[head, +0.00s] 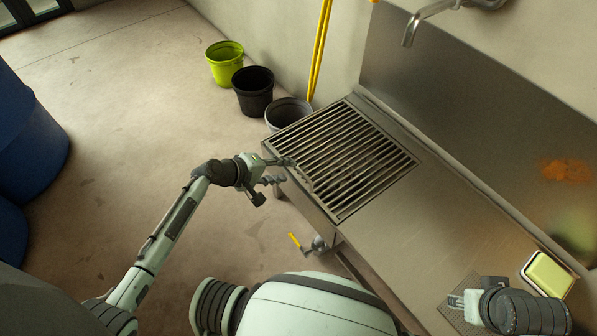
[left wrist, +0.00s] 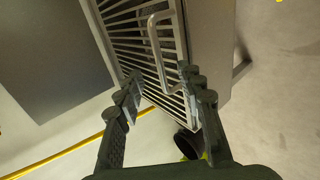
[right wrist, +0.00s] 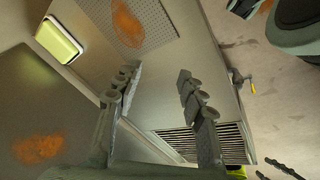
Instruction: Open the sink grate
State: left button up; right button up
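The sink grate (head: 345,150) is a slatted metal panel lying flat in the left end of the steel sink counter. In the left wrist view the grate (left wrist: 141,32) has a raised bar handle (left wrist: 154,45) near one edge. My left gripper (head: 281,171) is at the grate's left front edge. It is open, and its fingers (left wrist: 161,85) spread to either side of the handle's lower end; I cannot tell if they touch. My right gripper (head: 455,301) is open and empty over the right part of the counter; it also shows in the right wrist view (right wrist: 158,76).
A faucet (head: 412,28) juts from the wall behind the sink. A yellow-green sponge in a dish (head: 549,273) is near my right gripper. Green (head: 225,63), black (head: 253,91) and grey (head: 288,113) buckets stand beyond the sink's left end. A yellow-handled valve (head: 296,243) sits below the front edge.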

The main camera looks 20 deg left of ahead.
aim_at(298, 169)
pick_arm(q)
jog(key=b+x, duration=0.3)
jog(key=x, duration=0.3)
jog(key=shift+w+d+f+b, duration=0.1)
jog(key=shift+w+f+b, duration=0.1)
jog(key=shift+b, duration=0.1)
jog(key=shift+w+d, duration=0.15)
pick_arm(e)
jog(key=w+a+r+n+t+y, duration=0.1)
jog(key=w+a+r+t+y, duration=0.1)
jog(key=w+a+r+t, duration=0.4)
jog(key=shift+w+a+r+t+y, duration=0.4)
jog(key=shift+w+a+r, duration=1.05)
jog(key=shift+w, duration=0.45)
pick_arm(q)
grip_shut()
